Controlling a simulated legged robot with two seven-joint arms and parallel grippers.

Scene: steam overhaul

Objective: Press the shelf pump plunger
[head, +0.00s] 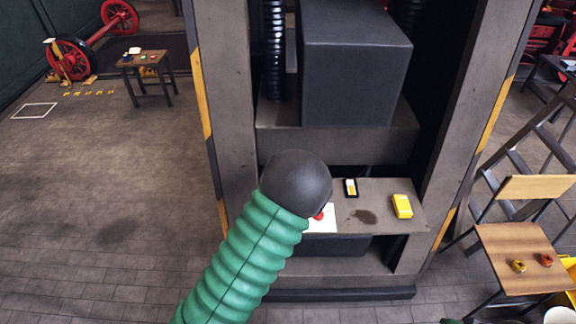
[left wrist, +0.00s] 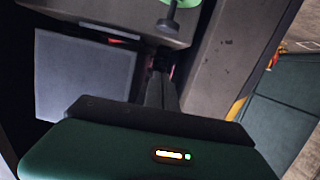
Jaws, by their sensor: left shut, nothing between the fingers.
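A dark knob on a short stem (left wrist: 168,25) shows at the top of the left wrist view, against a grey surface with a pale green round part behind it. It may be the pump plunger, but I cannot tell for sure. My left gripper (left wrist: 161,78) is shut and empty, its dark fingers pointing toward the knob with a gap in the picture. In the head view my green ribbed arm and dark ball joint hide the left gripper and part of the shelf (head: 385,222). No plunger is clear there. My right gripper is not in view.
On the shelf are a yellow box (head: 402,206), a small black-and-yellow item (head: 350,187), a dark stain and a white sheet (head: 322,219) with a red spot. Pillars flank the shelf. The left floor is open.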

